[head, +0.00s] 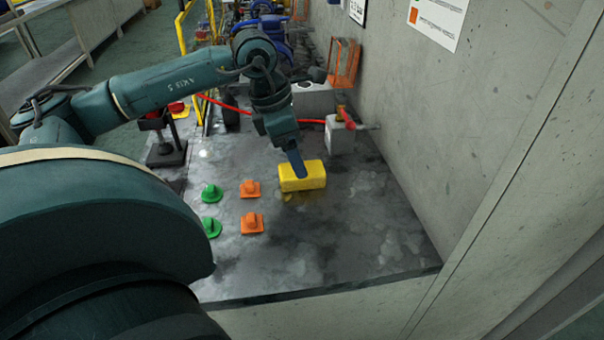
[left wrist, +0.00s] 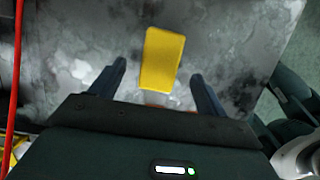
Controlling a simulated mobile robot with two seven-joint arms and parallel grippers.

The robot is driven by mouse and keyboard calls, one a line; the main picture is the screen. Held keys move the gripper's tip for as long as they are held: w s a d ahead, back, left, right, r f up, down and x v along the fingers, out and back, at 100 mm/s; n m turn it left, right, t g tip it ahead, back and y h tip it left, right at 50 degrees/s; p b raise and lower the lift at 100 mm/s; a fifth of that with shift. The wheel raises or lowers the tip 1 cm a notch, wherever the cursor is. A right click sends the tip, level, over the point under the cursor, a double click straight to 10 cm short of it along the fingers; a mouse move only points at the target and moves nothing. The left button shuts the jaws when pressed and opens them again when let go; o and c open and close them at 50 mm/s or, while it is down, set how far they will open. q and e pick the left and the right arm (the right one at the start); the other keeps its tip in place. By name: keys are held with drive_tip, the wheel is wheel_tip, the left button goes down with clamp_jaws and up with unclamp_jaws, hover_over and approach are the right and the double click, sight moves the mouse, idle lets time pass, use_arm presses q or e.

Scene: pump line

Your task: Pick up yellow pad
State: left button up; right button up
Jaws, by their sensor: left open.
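The yellow pad (head: 304,181) is a block lying on the grey, stained bench top near its middle. In the left wrist view the yellow pad (left wrist: 162,59) shows between and beyond my two fingertips. My left gripper (head: 298,165) reaches down from above at the pad, and one blue finger overlaps the pad in the head view. In the left wrist view my left gripper (left wrist: 157,70) is open, with its fingers apart on either side and a gap to the pad. My right gripper is not in view.
Two green pieces (head: 211,193) and two orange pieces (head: 250,189) stand left of the pad. A red hose (head: 222,104) runs behind to a grey block (head: 341,137) by the wall. The bench's front right is clear. A concrete wall (head: 420,120) bounds the right.

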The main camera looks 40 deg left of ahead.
sight(316, 178)
use_arm(q)
drive_tip(key=x, duration=0.5)
drive_tip(key=shift+s+a, duration=0.1)
drive_tip(key=shift+s, duration=0.1)
drive_tip(key=c, duration=1)
